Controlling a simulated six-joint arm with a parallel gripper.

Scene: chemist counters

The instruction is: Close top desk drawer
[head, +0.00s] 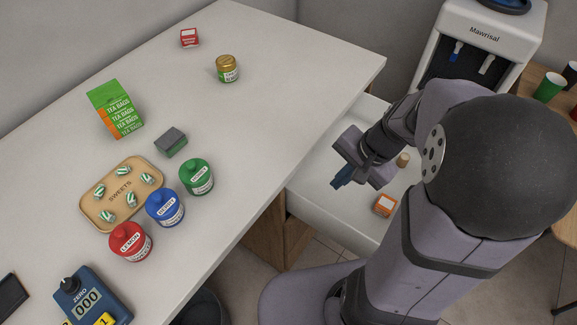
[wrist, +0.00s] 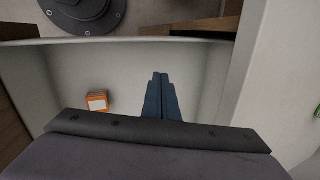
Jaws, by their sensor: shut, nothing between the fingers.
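The top desk drawer (head: 318,195) is pulled out from under the right end of the white desk (head: 290,95). Its white inside also shows in the wrist view (wrist: 205,75). My gripper (head: 340,183) is over the open drawer, with its blue fingers together and nothing between them. An orange box (head: 385,205) and a small tan cylinder (head: 403,160) lie in the drawer. The orange box also shows in the wrist view (wrist: 97,101).
A water dispenser (head: 484,35) stands behind my arm.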

